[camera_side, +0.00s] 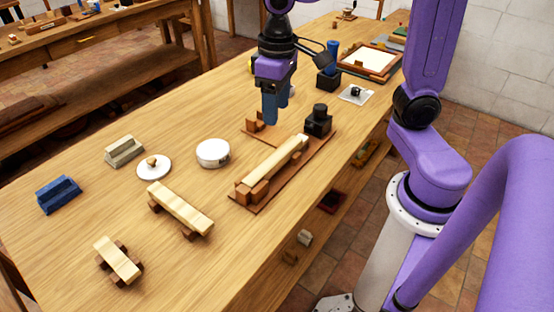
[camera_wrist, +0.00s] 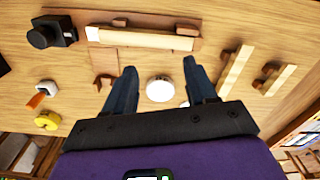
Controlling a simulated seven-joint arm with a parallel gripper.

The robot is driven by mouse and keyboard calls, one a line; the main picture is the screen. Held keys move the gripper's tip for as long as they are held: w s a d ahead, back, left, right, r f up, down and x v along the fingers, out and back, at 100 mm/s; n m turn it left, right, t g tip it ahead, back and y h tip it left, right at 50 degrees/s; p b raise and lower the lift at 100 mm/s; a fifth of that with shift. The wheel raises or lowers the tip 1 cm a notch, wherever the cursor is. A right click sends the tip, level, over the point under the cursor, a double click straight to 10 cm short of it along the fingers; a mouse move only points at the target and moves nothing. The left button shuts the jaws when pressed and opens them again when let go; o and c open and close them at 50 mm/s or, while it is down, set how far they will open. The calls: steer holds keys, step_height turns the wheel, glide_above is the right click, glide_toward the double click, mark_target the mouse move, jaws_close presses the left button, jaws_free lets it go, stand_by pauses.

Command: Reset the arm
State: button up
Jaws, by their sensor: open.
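My gripper (camera_side: 276,110) hangs over the wooden workbench (camera_side: 110,210) with its blue fingers pointing down. In the side view it is above and behind a brown board (camera_side: 250,203) that carries a long pale wooden bar (camera_side: 275,160). In the wrist view my gripper (camera_wrist: 160,70) shows its two fingers spread wide with nothing held between them. A round white tin (camera_wrist: 159,89) appears in the gap between the fingers, lying lower on the bench. The tin also shows in the side view (camera_side: 213,153), left of the board and apart from my gripper.
A black block with a knob (camera_side: 318,121) stands at the board's far right. Two wheeled wooden pieces (camera_side: 181,208) (camera_side: 118,260), a white disc (camera_side: 154,168), a grey-green block (camera_side: 124,151) and a blue block (camera_side: 58,194) occupy the near left. A framed tray (camera_side: 345,66) lies far back.

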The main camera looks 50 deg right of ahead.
steer(key=s+d+f+n, duration=0.1)
steer(key=s+n, duration=0.3)
steer(key=s, duration=0.4)
steer(key=s+d+f+n, duration=0.1)
steer(key=s+f+n, duration=0.2)
steer(key=s+n, duration=0.2)
steer(key=s, duration=0.3)
steer(key=shift+d+f, duration=0.2)
steer(key=shift+f, duration=0.1)
